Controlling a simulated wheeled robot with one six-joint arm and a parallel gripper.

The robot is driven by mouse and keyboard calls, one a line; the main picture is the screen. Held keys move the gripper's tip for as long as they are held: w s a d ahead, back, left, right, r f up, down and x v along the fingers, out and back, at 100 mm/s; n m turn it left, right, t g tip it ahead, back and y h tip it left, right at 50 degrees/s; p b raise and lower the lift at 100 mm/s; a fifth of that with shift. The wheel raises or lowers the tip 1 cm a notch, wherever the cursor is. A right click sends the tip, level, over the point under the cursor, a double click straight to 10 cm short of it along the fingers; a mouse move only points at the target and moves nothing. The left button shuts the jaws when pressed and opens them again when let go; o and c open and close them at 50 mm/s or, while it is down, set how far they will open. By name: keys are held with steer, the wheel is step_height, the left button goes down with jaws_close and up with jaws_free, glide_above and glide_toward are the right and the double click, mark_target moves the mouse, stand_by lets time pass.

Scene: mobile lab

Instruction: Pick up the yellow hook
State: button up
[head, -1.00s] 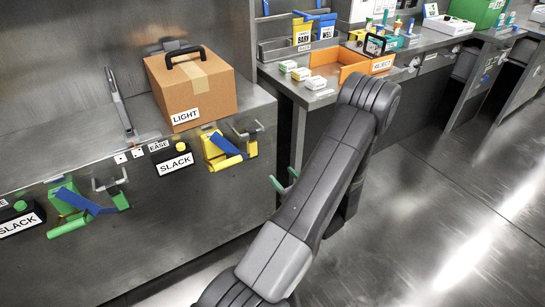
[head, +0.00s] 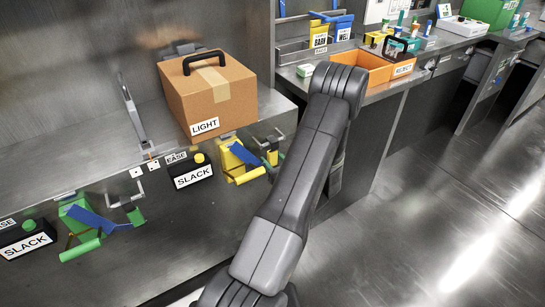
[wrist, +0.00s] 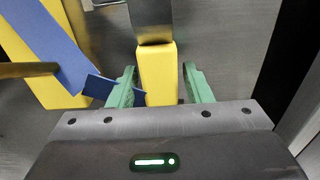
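The yellow hook, a metal bar with a yellow end block, shows in the wrist view (wrist: 157,72) between the two green fingers of my gripper (wrist: 160,88). The fingers are open, with a narrow gap visible on each side of the block. In the head view the hook (head: 272,157) is at the bench front, right of the yellow holder (head: 232,160) with its blue strap; my arm partly covers this area and hides the gripper. In the wrist view the blue strap (wrist: 50,45) and a blue tab (wrist: 100,86) lie close to the left finger.
A cardboard box labelled LIGHT (head: 215,95) stands on the bench above. A black SLACK box with a yellow button (head: 192,172) is left of the yellow holder. A green holder (head: 78,215) with a blue strap is further left. An orange bin (head: 365,66) stands on the side counter.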

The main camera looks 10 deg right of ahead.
jaws_close()
steer(key=shift+r, duration=0.1)
